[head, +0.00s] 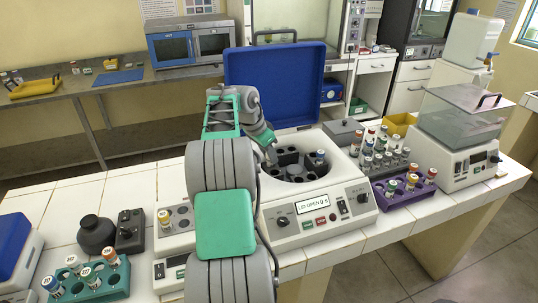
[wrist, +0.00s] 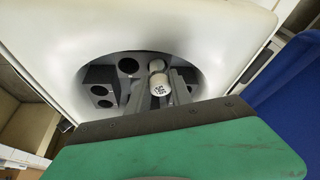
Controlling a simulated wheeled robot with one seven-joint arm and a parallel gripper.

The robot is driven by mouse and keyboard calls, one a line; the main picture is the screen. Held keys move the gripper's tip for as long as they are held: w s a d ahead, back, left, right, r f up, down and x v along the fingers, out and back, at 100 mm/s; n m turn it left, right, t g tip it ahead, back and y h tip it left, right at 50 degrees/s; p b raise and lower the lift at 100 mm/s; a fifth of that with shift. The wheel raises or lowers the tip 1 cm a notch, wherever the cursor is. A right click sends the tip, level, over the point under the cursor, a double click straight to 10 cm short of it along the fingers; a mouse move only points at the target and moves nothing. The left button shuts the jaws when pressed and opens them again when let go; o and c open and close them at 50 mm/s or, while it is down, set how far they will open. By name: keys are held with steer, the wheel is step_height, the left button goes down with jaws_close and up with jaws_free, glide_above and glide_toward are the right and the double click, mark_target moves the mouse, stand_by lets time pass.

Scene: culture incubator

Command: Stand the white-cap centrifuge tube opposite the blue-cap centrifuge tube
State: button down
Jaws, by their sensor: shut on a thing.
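The white-cap tube (wrist: 160,86) shows in the wrist view, its labelled cap between the fingers of my gripper (wrist: 161,96). My gripper is shut on it, over the rotor (wrist: 103,75) of the open centrifuge. Whether the tube's lower end is inside a hole is hidden. In the head view my gripper (head: 271,157) reaches down at the left side of the rotor; the held tube cannot be made out there.
The centrifuge's blue lid (head: 275,85) stands raised behind the bowl. A purple rack (head: 405,190) with several tubes is to the right, by a grey rack. A green rack (head: 88,285) with tubes is at front left. Several rotor holes look empty.

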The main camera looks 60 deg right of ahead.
steer(key=shift+r, duration=0.1)
steer(key=c, duration=1.1)
jaws_free()
steer(key=shift+o, duration=0.5)
steer(key=shift+o, duration=1.3)
step_height(320, 180, up, 8)
steer(key=p, duration=0.7)
steer(key=shift+f, duration=0.3)
